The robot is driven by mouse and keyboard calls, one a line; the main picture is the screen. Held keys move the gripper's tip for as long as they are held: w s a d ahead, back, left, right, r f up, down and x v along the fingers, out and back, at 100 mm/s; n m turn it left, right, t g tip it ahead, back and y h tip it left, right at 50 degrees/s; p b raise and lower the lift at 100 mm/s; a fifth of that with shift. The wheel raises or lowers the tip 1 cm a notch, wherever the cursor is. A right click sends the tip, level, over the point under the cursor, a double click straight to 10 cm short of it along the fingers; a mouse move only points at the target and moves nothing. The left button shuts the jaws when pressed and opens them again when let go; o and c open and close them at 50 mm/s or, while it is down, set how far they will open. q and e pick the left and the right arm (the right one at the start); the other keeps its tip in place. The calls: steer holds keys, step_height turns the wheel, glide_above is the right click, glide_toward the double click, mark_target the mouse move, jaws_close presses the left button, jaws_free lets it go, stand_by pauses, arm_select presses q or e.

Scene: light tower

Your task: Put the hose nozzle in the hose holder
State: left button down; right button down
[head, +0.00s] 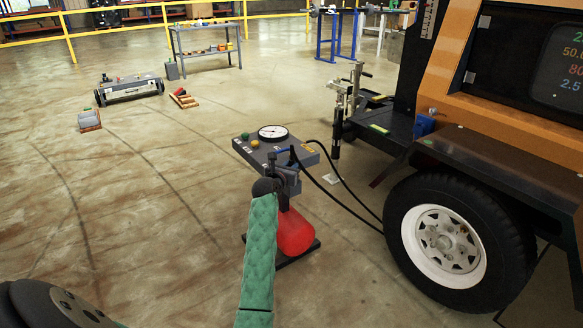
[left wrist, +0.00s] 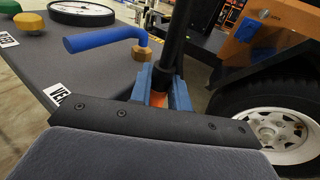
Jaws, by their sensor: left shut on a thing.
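My left gripper (head: 290,172) is at the front right edge of the grey control panel, at the end of my green-sleeved arm. In the left wrist view its blue-grey fingers (left wrist: 163,92) are shut around a black, upright, hose-like piece, which I take as the hose nozzle (left wrist: 178,42). An orange part (left wrist: 158,99) shows low between the fingers. In the head view a black hose (head: 318,178) runs from near the gripper down to the right. The gripper hides much of the nozzle, and I cannot make out the hose holder clearly. My right gripper is not in view.
The grey panel (head: 253,152) carries a round gauge (head: 272,132), coloured knobs and a blue lever (left wrist: 100,38) close beside the fingers. The orange trailer's wheel (head: 440,240) is close on the right.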

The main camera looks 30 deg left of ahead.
arm_select(q)
steer(key=c, duration=1.3)
jaws_free()
